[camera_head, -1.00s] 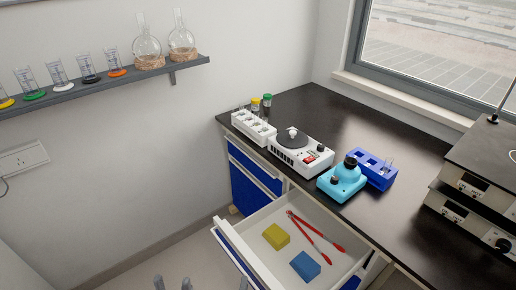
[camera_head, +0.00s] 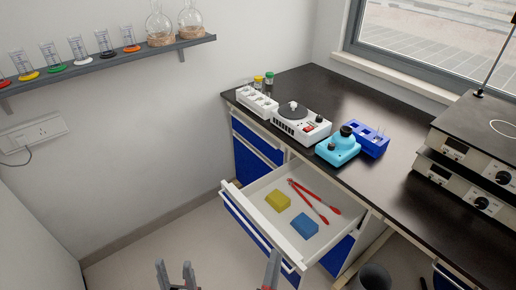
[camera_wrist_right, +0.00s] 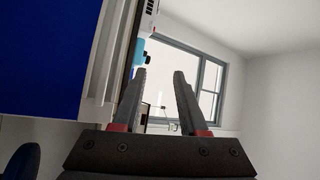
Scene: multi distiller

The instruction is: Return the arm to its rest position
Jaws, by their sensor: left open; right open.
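My left gripper (camera_head: 175,268) shows at the bottom edge of the head view, pointing up, its two grey fingers apart and nothing between them. My right gripper (camera_wrist_right: 160,74) fills the middle of the right wrist view; its two grey fingers are apart and empty. In the head view only a grey piece, probably one finger of my right gripper (camera_head: 272,268), shows in front of the drawer's lower edge. The rest of both arms is out of the head view.
An open white drawer (camera_head: 258,186) holds a yellow block (camera_head: 278,200), a blue block (camera_head: 305,225) and red-handled tongs (camera_head: 310,198). The black bench (camera_head: 345,100) above carries a white stirrer (camera_head: 300,126), a cyan device (camera_head: 338,149) and a blue rack (camera_head: 368,142). Floor left of the drawer is clear.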

